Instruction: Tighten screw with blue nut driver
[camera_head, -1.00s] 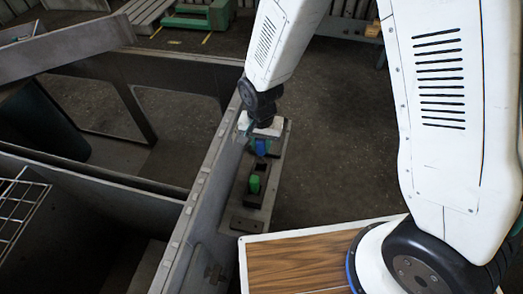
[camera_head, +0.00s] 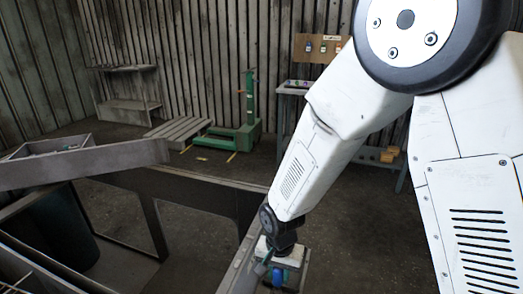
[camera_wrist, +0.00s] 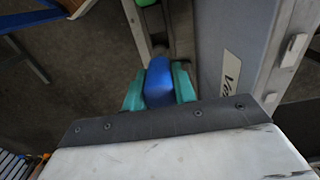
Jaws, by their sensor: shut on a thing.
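The blue nut driver (camera_wrist: 158,82) is between the teal fingers of my gripper (camera_wrist: 160,86) in the wrist view. My gripper is shut on its blue handle. In the head view the blue handle (camera_head: 278,278) shows just under my gripper (camera_head: 279,268), at the bottom edge of the picture. The driver's lower end is hidden. A narrow grey tool holder (camera_wrist: 183,35) lies beyond the driver in the wrist view, beside a grey metal wall. A green handle (camera_wrist: 145,2) shows at its top edge. I cannot make out any screw.
The grey housing wall (camera_head: 243,262) runs close along the left of my gripper. A metal beam (camera_head: 80,163) and an open tray (camera_head: 50,146) lie at left. A green stand (camera_head: 245,125), a pallet (camera_head: 178,130) and a workbench (camera_head: 290,88) stand at the back. The floor between is clear.

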